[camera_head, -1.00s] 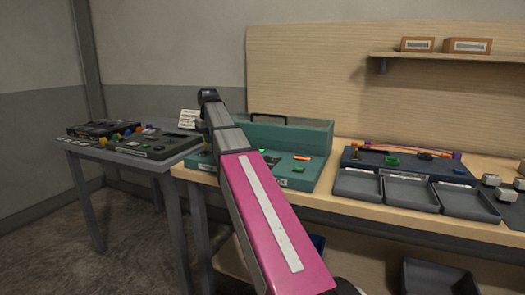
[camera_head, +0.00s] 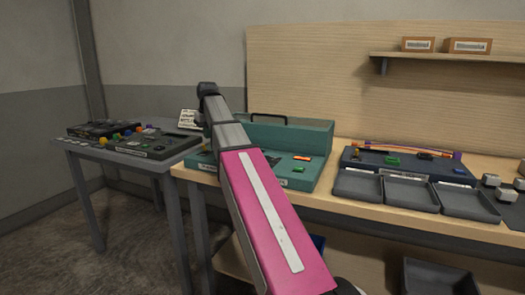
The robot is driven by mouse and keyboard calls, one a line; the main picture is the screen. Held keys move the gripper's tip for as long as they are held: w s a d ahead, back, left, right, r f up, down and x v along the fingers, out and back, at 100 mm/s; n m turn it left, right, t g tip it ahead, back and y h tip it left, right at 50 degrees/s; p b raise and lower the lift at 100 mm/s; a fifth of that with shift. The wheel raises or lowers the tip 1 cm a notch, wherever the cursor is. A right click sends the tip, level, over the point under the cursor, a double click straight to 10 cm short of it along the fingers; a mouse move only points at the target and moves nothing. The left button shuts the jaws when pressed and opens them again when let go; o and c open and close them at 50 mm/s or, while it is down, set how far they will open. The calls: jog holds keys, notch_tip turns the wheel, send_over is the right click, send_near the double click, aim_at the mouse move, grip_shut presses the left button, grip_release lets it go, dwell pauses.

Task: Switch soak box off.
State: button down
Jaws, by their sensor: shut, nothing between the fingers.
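A teal console (camera_head: 315,173) with a raised back box (camera_head: 290,135) and a dark handle stands on the wooden bench. Its sloped front carries a lit orange-red strip (camera_head: 302,158), a green part (camera_head: 298,170) and small dark parts. Labels sit on its front edge, too small to read, so I cannot tell which control is the soak box's. My pink and grey arm crosses in front of the console and hides its middle. My gripper does not show; it is hidden behind the arm.
A grey side table (camera_head: 128,158) at left holds dark panels with coloured knobs. A dark blue console (camera_head: 410,165) and grey trays (camera_head: 410,194) stand on the bench at right. A white card (camera_head: 188,119) stands behind my arm. Boxes sit on a wall shelf (camera_head: 450,57).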

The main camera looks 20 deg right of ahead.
jog(key=r, duration=0.4)
jog(key=shift+w+d+r, duration=0.2)
jog(key=shift+r, duration=0.1)
dwell(0.5)
